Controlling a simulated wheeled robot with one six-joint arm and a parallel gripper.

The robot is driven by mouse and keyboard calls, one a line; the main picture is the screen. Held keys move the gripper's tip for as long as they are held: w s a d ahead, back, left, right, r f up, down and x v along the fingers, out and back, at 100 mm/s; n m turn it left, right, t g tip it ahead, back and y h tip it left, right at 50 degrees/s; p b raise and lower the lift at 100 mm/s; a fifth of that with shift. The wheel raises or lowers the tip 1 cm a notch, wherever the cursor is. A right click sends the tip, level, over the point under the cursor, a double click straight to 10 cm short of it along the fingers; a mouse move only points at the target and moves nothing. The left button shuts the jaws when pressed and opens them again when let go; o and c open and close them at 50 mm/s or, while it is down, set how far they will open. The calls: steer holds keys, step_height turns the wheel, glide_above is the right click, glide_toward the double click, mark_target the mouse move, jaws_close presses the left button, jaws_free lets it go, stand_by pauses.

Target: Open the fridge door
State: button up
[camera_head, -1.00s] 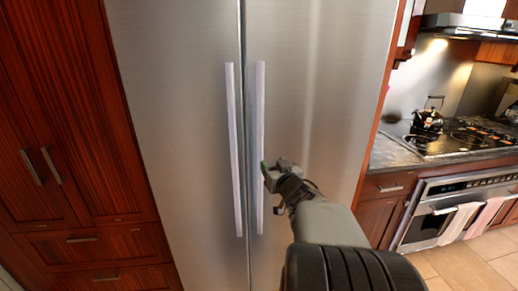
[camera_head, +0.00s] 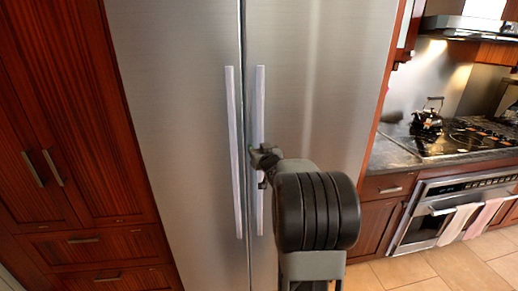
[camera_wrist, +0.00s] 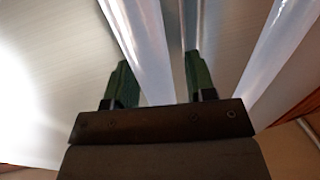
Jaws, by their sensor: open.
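The stainless steel fridge (camera_head: 310,90) has two doors meeting at a vertical seam. The left handle (camera_head: 232,150) and right handle (camera_head: 260,95) are long pale bars on either side of it. My gripper (camera_head: 264,158) is open in front of the right handle, overlapping its middle. In the wrist view, the two green fingers of my gripper (camera_wrist: 159,82) are spread. One pale bar (camera_wrist: 140,40) runs between them in the picture, and another pale bar (camera_wrist: 280,45) lies to their right. I cannot tell whether the fingers touch a handle.
Dark red wood cabinets (camera_head: 70,130) with drawers stand left of the fridge. To the right are a counter with a black cooktop (camera_head: 465,138), a kettle (camera_head: 427,118) and an oven (camera_head: 430,225) with hanging towels. Tiled floor (camera_head: 420,270) is clear at the lower right.

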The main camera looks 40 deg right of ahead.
steer(key=shift+w, duration=0.15)
jaws_close()
stand_by(0.4)
